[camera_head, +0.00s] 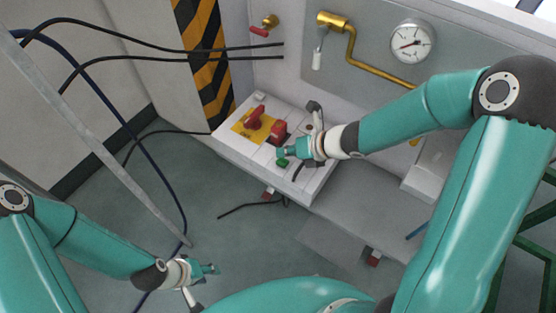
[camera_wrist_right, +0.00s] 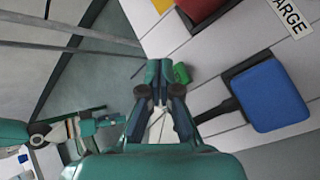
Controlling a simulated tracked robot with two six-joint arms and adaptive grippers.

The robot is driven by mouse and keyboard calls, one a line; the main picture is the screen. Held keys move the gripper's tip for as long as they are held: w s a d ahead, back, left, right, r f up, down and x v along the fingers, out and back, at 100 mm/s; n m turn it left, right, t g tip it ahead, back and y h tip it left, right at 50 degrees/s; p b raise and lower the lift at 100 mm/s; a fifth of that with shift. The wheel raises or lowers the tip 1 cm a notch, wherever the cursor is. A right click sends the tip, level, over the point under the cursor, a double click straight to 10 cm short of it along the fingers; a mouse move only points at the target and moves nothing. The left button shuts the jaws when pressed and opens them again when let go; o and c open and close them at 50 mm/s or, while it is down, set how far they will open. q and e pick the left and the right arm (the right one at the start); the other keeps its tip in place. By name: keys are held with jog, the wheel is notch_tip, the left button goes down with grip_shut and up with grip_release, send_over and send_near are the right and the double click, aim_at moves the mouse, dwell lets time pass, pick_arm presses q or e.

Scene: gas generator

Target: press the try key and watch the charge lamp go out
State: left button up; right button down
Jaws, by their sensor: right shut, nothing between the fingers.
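The white control box (camera_head: 226,143) carries a yellow plate with a red switch (camera_head: 255,117) and a second red part (camera_head: 279,130). My right gripper (camera_head: 284,153) is shut and empty, low over the box's front part. In the right wrist view its fingertips (camera_wrist_right: 159,70) are beside a small green key (camera_wrist_right: 181,73); I cannot tell whether they touch. A blue block (camera_wrist_right: 270,96) on a dark base is to the right. A label (camera_wrist_right: 290,15) reads "ARGE", cut off. I cannot identify a charge lamp or see it lit. My left gripper (camera_head: 208,268) hangs low, away from the box.
A brass valve and pipe (camera_head: 352,55) and a round gauge (camera_head: 410,41) are on the wall panel behind. Dark cables (camera_head: 150,52) run across the left. A grey slanted bar (camera_head: 95,140) crosses the left side. The floor in front of the box is mostly clear.

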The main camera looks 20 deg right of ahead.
aim_at(285, 162)
jog(key=shift+r+p, duration=1.55)
jog(key=shift+r, duration=0.6)
